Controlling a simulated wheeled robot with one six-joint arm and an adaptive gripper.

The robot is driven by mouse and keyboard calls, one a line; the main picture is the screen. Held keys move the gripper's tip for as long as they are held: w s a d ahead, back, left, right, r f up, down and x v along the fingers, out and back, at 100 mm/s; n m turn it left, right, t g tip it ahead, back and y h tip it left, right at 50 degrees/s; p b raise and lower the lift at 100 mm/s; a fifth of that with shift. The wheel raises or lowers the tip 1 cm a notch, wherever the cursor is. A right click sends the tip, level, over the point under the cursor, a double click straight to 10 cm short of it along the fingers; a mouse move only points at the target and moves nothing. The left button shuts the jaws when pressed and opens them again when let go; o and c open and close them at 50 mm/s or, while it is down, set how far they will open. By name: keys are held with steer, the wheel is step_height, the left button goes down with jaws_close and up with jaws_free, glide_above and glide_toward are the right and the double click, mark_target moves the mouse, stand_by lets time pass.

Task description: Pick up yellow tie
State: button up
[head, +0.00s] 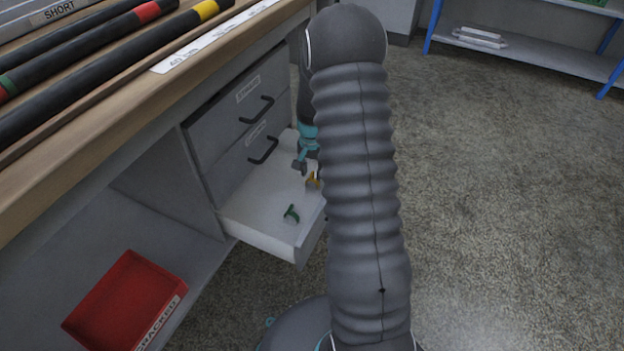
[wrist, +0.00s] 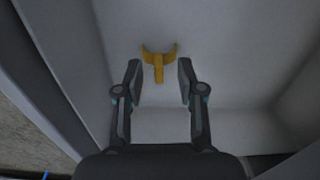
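The yellow tie (wrist: 159,64) lies on the white floor of the open drawer, and its stem points toward my gripper in the wrist view. In the head view the tie (head: 313,180) is partly hidden behind my arm. My gripper (wrist: 157,76) is open, with one finger on each side of the tie's stem in the wrist view. I cannot tell how far above the drawer floor the fingertips are. In the head view my gripper (head: 301,165) is inside the drawer, partly hidden by my arm.
The open drawer (head: 295,250) also holds a green tie (head: 291,214) near its front. A red bin (head: 125,305) stands on the low shelf at left. Hoses (head: 110,55) lie on the bench top.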

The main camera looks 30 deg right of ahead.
mark_target(312, 173)
steer(key=shift+f, duration=0.75)
jaws_close()
step_height(312, 173, up, 10)
steer(key=shift+r+p, duration=0.1)
steer(key=shift+p, duration=0.45)
stand_by(0.4)
